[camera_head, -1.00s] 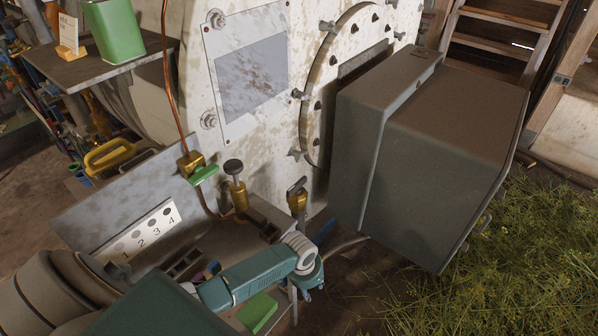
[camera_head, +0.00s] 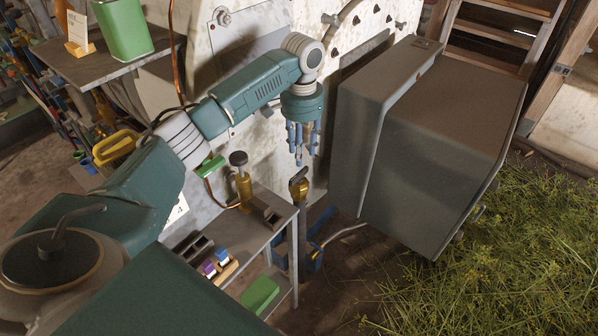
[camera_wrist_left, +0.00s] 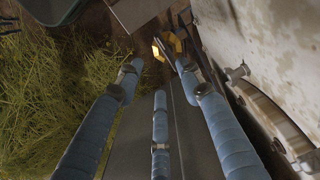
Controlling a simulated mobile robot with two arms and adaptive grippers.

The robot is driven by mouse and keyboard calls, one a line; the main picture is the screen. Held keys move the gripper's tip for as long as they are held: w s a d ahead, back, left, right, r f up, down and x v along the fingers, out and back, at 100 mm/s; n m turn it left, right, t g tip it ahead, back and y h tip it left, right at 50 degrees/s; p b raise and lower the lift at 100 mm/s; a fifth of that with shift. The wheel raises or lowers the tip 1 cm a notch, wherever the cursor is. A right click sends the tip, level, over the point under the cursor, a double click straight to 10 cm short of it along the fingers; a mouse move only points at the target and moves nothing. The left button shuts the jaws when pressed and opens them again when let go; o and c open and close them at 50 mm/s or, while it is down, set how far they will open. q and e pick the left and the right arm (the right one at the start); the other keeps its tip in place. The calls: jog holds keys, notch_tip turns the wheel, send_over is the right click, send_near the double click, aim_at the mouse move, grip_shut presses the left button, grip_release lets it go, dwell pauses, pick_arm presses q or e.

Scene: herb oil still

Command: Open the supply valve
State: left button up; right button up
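A brass valve with a dark lever handle (camera_head: 299,183) tops an upright post beside the metal bench. My left gripper (camera_head: 303,158) points down just above it, with a small gap between its fingertips and the handle. Its blue fingers are spread and empty. In the left wrist view, the brass valve (camera_wrist_left: 175,42) shows beyond the fingertips of the left gripper (camera_wrist_left: 157,70). A brass fitting with a green lever (camera_head: 211,167) sits on the copper pipe, and a brass valve with a black knob (camera_head: 242,184) stands on the bench. No label shows which is the supply valve. My right gripper is out of view.
A large grey box (camera_head: 430,130) stands close right of the gripper. The pale tank wall (camera_head: 285,25) is behind it. The bench (camera_head: 255,240) holds small coloured blocks. Cut herbs (camera_head: 500,240) cover the floor at the right.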

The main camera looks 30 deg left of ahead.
aim_at(299, 175)
pick_arm(q)
jog(key=f, duration=0.2)
jog(key=f+p, duration=0.1)
jog(key=f, duration=0.2)
jog(key=a+f+p, duration=0.1)
jog(key=f, duration=0.2)
jog(key=shift+f, duration=0.1)
jog(key=shift+w+f, duration=0.1)
jog(key=shift+f, duration=0.6)
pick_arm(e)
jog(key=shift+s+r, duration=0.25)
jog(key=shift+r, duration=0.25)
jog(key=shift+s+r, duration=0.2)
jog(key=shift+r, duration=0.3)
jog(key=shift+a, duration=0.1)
pick_arm(q)
grip_shut()
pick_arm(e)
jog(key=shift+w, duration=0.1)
